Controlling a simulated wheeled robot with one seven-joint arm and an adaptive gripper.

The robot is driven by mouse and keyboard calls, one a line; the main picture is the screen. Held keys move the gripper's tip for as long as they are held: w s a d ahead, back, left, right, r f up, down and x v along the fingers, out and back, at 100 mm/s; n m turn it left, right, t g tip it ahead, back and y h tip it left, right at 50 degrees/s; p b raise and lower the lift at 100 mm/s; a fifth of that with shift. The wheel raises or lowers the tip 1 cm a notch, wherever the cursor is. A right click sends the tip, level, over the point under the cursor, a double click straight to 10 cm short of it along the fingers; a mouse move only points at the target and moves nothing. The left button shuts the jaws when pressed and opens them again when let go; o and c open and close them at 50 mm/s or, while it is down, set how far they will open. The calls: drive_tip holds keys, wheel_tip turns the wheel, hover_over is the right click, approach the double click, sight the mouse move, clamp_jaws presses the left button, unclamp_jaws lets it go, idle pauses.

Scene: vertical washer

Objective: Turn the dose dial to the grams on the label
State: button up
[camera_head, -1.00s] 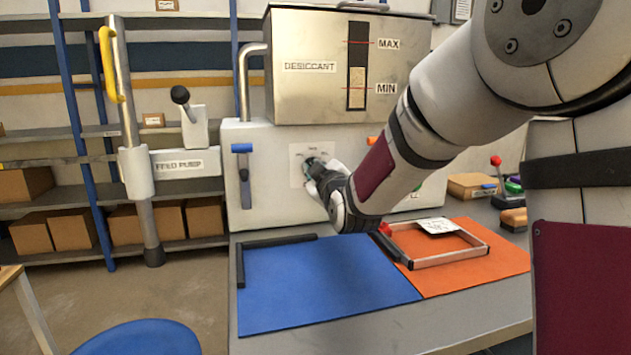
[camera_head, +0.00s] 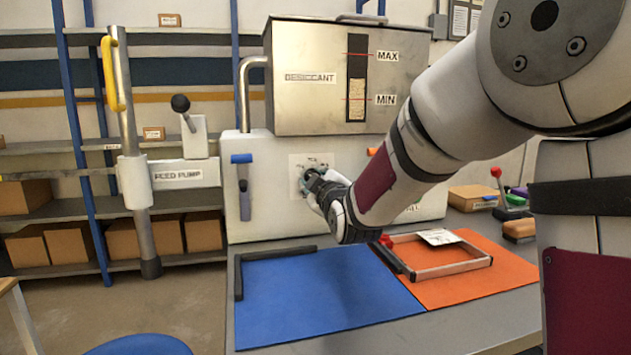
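The dose dial sits on a pale square plate (camera_head: 300,166) on the front of the white machine body (camera_head: 268,212). The dial itself is mostly hidden behind my gripper (camera_head: 312,184). My gripper is right at the plate, with its fingers at the dial; whether they touch or grasp it is too small to tell. A white label card (camera_head: 439,237) lies at the far edge of the metal frame (camera_head: 450,268) on the orange mat (camera_head: 505,270). Its print is too small to read.
The desiccant hopper (camera_head: 300,105) stands above the dial. A blue-handled lever (camera_head: 243,185) is left of the plate, and the feed pump (camera_head: 180,174) is further left. A blue mat (camera_head: 320,300) with a black corner guide lies clear below my gripper.

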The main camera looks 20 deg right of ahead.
drive_tip(key=s, duration=1.2)
